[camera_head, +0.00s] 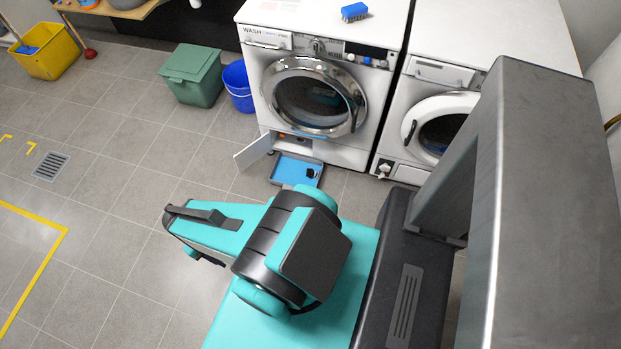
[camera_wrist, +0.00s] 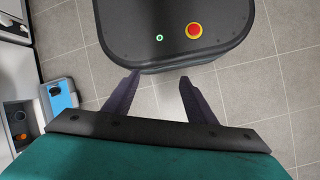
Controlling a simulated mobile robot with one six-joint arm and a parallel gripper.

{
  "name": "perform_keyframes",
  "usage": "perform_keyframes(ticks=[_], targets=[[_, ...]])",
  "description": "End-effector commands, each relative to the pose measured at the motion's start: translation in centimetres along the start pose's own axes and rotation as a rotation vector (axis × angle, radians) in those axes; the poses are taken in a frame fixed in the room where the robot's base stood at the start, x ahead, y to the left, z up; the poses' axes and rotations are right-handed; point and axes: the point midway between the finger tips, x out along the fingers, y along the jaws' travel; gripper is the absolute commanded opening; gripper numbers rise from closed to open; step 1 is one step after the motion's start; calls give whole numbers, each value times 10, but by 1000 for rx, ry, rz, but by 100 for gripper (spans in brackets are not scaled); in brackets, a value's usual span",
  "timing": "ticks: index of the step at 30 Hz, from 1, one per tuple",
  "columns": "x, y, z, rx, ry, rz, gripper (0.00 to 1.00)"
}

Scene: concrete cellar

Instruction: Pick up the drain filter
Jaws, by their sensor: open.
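A shallow blue tray (camera_head: 283,168) lies on the floor before the left washing machine, with a small dark object (camera_head: 310,173) on it that may be the drain filter; its shape is too small to tell. The tray also shows at the left of the wrist view (camera_wrist: 64,101). Behind it, the low service opening (camera_head: 293,143) has its flap (camera_head: 253,151) swung open, with something orange inside (camera_wrist: 20,137). My gripper (camera_wrist: 160,77) is open and empty, pointing over my own base, away from the tray.
A second washer (camera_head: 432,115) stands to the right. A green bin (camera_head: 193,77) and a blue bucket (camera_head: 238,86) stand left of the machines. A blue brush (camera_head: 354,12) lies on top.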

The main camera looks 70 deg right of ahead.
Motion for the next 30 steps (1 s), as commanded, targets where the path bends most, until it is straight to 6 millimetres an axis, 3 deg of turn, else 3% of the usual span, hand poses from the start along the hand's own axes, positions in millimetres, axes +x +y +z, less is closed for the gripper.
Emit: perform_keyframes(ticks=[1, 12, 20, 30], targets=[[15, 4, -19, 59, 10, -3, 51], [52, 52, -102, 490, 75, -16, 51], [79, 96, -154, 795, 118, -28, 51], [115, 164, -212, 1196, 172, -50, 51]])
